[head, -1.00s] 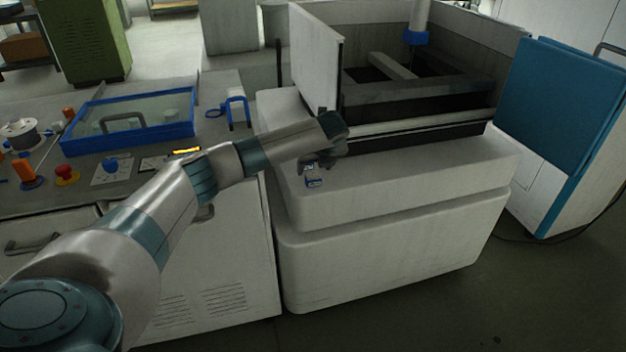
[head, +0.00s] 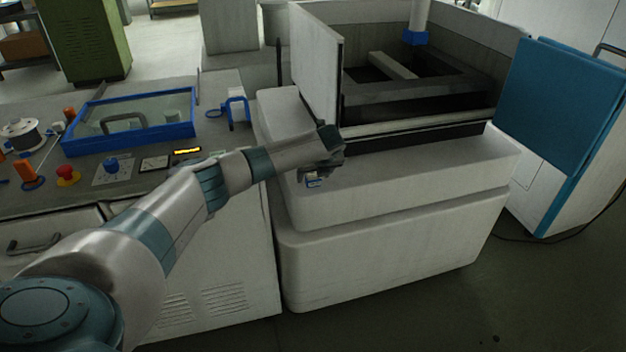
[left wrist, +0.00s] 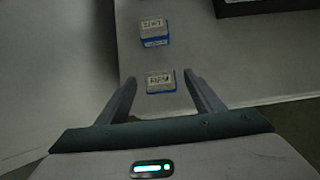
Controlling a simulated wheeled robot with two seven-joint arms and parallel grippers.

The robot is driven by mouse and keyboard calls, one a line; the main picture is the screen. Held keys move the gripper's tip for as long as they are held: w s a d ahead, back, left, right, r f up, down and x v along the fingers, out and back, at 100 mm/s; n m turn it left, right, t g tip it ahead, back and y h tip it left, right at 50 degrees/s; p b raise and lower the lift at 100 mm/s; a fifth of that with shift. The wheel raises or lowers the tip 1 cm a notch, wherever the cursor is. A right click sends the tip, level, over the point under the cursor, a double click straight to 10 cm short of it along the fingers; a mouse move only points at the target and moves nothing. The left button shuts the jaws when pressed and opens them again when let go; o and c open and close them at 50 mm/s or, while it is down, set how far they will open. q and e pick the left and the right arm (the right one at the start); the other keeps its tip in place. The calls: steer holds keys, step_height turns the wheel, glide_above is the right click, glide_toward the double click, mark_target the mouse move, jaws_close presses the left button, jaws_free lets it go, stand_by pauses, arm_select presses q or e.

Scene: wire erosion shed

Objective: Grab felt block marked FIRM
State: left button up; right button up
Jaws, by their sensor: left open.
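A small felt block with a white top, blue lower part and a label that seems to read FIRM (left wrist: 160,82) sits on the pale machine ledge in the left wrist view. A second similar block (left wrist: 153,28) is farther up that view; its label is too blurred to read. My left gripper (head: 319,172) is open above the ledge. In the left wrist view its fingers stand either side of the FIRM block with gaps, not gripping it. In the head view one small block (head: 313,182) shows just below the gripper; I cannot tell which. My right gripper is not in view.
The white machine ledge (head: 430,172) is clear to the right. The open machine tank rises behind, with an upright white panel (head: 314,60) close by the gripper. A bench with a blue-framed glass lid (head: 180,130) and several controls stands left.

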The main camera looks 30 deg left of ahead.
mark_target(314, 175)
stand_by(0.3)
arm_select(q)
steer(key=c, duration=1.2)
steer(key=shift+o, duration=0.2)
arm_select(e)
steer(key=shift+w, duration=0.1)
arm_select(q)
steer(key=shift+r, duration=0.15)
steer(key=shift+r, duration=0.65)
step_height(314, 175, up, 2)
steer(key=shift+r+b, duration=0.25)
steer(key=shift+b, duration=0.1)
steer(key=d+r+b, duration=0.1)
steer(key=d+r, duration=0.6)
steer(key=d, duration=0.4)
steer(key=shift+s+d, duration=0.35)
steer(key=shift+s, duration=0.1)
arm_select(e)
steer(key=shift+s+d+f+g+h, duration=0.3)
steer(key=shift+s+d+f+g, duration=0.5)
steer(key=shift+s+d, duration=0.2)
